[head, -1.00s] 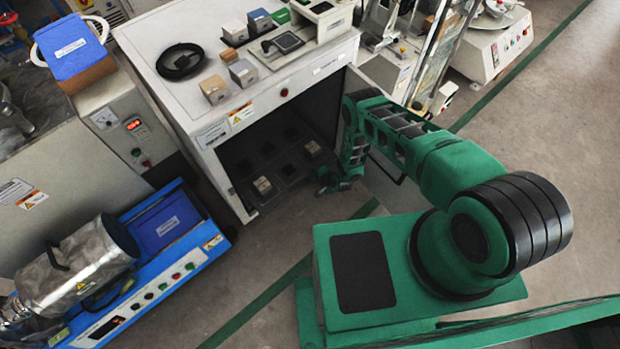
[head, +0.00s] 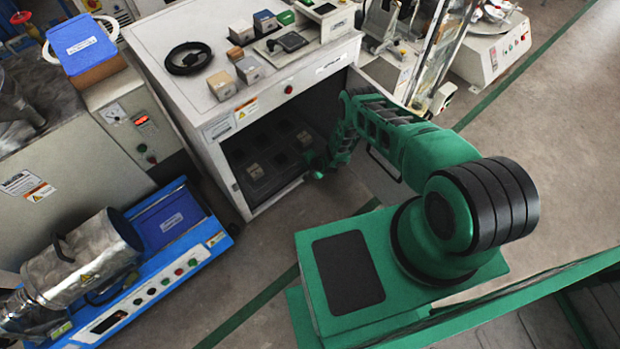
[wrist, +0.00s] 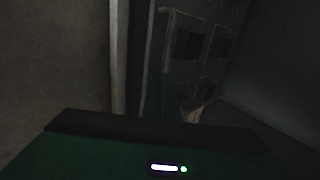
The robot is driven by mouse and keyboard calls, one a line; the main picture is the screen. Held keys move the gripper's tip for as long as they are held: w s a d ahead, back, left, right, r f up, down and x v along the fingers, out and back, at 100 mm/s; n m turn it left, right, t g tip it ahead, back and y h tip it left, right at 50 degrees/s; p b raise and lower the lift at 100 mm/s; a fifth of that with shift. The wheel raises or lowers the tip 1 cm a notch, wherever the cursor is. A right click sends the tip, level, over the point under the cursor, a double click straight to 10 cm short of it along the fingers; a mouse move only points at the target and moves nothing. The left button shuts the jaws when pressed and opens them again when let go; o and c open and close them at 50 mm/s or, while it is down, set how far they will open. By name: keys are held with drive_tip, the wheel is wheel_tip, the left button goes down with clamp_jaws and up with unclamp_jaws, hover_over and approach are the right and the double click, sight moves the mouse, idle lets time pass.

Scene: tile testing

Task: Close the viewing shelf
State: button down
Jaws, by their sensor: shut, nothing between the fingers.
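The viewing shelf (head: 262,185) is a dark tray with square recesses low inside the open white cabinet (head: 222,178). Small pale blocks sit in some recesses. My gripper (head: 317,174) is shut and empty, low at the right front end of the shelf in the head view. It looks close against the shelf's front edge, but I cannot tell whether they touch. In the dark wrist view, a panel with square recesses (wrist: 182,75) rises beyond my gripper's body, with a small tan block near it. The fingertips are hidden there.
The cabinet door (head: 378,180) stands open on the right, beside my arm. Blocks and a black coil (head: 187,58) lie on the cabinet top. A blue machine (head: 165,270) with a metal cylinder stands at left.

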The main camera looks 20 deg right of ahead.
drive_tip(key=shift+w+a, duration=0.1)
drive_tip(key=shift+a, duration=0.05)
drive_tip(key=s+d+f+v, duration=0.1)
drive_tip(key=v, duration=1.2)
drive_tip(key=shift+s+f, duration=0.3)
drive_tip(key=shift+s, duration=0.15)
drive_tip(key=shift+d, duration=0.1)
